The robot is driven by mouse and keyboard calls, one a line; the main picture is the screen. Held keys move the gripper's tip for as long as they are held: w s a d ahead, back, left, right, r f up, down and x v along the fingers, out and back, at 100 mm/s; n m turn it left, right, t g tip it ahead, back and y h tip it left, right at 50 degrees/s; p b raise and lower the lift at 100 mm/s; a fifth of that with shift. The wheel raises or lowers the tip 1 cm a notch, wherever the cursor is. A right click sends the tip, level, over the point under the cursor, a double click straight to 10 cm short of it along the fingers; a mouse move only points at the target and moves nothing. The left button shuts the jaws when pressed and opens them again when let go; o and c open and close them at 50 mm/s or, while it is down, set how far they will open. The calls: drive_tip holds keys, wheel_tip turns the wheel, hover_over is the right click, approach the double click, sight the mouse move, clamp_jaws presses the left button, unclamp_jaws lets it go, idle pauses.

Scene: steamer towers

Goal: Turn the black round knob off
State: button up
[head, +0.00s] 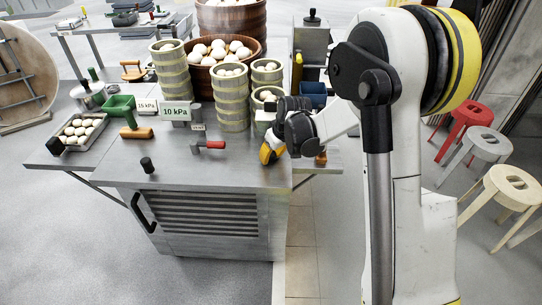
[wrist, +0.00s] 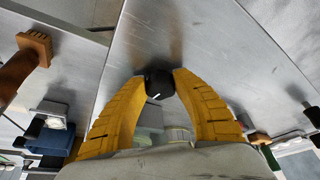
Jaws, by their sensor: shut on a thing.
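The black round knob (wrist: 159,84) sits on the bare metal counter top, near an edge of it, in the wrist view. A short white mark shows on its face. My gripper (wrist: 160,79) has its two yellow fingers on either side of the knob, shut on it. In the head view my gripper (head: 270,152) is low at the right part of the steel counter (head: 225,176), and the knob is hidden there behind the fingers.
A red-handled lever (head: 214,145) and a black upright knob-like handle (head: 147,165) stand to the left on the counter. Steamer towers (head: 230,98) and a 10 kPa sign (head: 176,112) stand behind. An orange-brown handle (wrist: 36,46) is near in the wrist view.

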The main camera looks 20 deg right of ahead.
drive_tip(key=o, duration=1.2)
drive_tip(key=v, duration=1.2)
